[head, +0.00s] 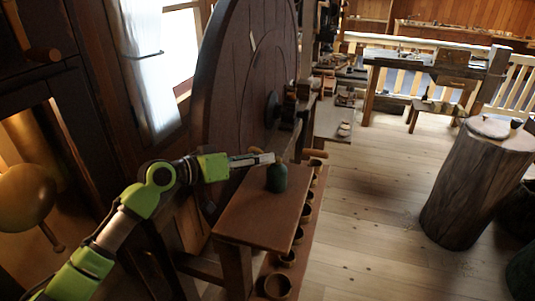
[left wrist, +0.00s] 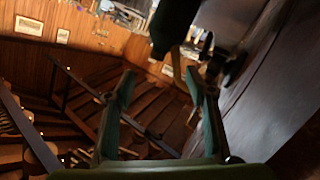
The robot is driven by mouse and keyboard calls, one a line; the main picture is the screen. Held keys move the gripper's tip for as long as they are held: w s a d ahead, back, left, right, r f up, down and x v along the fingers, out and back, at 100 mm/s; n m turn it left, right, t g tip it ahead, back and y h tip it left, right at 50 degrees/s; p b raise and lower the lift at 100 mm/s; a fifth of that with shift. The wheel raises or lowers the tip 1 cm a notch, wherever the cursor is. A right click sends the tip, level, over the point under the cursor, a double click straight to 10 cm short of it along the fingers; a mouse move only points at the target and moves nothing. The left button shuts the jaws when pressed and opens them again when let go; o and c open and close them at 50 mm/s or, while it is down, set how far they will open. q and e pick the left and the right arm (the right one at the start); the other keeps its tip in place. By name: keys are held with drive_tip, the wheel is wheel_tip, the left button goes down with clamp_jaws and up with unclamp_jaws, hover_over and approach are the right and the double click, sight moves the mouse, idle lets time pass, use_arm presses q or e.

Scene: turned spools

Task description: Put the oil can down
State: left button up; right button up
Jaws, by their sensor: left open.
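The oil can (head: 277,178) is dark green and stands upright on a small brown wooden bench (head: 245,213) in the head view. My left gripper (head: 266,159) reaches in from the left, level with the can's top. In the head view its tips overlap the can's upper end; I cannot tell whether they touch it. In the left wrist view the two fingers (left wrist: 160,78) are spread with nothing between them. A dark green body, seemingly the can (left wrist: 173,25), shows just beyond the fingertips. My right gripper is in neither view.
A large dark wooden wheel (head: 240,90) rises right behind the bench and my left arm. Several small round pots (head: 278,286) line a lower board on the bench's right. A thick wooden stump (head: 470,190) stands at the right. The plank floor between is clear.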

use_arm(q)
drive_tip(key=v, duration=0.7)
drive_tip(key=shift+s+a, duration=0.1)
